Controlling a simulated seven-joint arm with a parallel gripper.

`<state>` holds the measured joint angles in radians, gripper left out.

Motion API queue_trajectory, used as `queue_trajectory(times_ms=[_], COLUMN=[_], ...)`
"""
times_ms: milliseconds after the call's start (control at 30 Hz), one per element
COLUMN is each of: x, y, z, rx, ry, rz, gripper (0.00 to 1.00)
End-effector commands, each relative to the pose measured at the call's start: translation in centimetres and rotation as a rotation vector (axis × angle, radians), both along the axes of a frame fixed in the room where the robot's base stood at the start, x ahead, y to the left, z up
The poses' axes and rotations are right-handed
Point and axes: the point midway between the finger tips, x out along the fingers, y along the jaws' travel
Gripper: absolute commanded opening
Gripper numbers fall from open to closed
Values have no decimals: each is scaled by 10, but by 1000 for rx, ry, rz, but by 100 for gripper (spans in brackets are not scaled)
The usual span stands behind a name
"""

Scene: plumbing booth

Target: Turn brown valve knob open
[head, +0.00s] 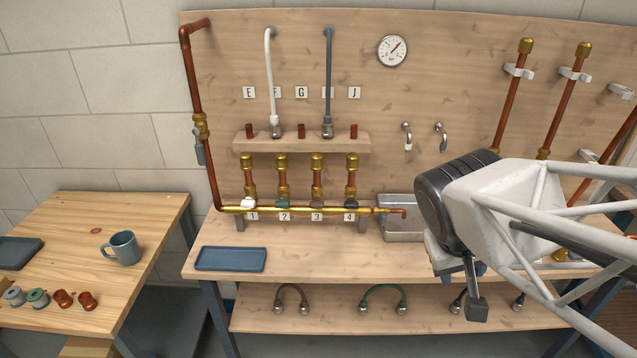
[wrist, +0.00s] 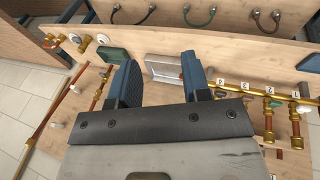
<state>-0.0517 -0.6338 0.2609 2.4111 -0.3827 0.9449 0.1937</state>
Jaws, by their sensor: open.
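A gold manifold pipe (head: 290,209) runs low across the wooden board, with a small knob above each of the labels 1 to 4. The brown valve knob (head: 317,205) sits above label 3, between a green knob (head: 282,205) and a dark knob (head: 351,206). In the wrist view the brown knob (wrist: 247,98) is small, to the right of my fingers. Its exact turn angle is too small to tell. My gripper (head: 460,285) is open and empty, in front of the bench to the right of the manifold. Its two blue fingers are apart in the wrist view (wrist: 160,65).
A metal basin (head: 400,228) stands below the manifold's outlet. A blue tray (head: 230,259) lies at the bench's left. A wooden ledge (head: 300,143) with two hoses sits above the valves. Copper pipes (head: 511,100) stand at the right. The space before the manifold is clear.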

Motion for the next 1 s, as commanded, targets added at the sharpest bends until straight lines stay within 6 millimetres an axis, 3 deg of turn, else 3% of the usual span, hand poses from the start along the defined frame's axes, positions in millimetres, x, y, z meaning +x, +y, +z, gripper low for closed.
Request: queue_trajectory(times_ms=[300, 533, 767, 1000], x=[59, 109, 161, 212], y=[-19, -18, -3, 30], z=[-11, -19, -30, -47], rx=[-308, -512, -693, -846], ry=[-30, -96, -195, -327], rz=[90, 182, 300, 451], gripper=[44, 44, 44, 44])
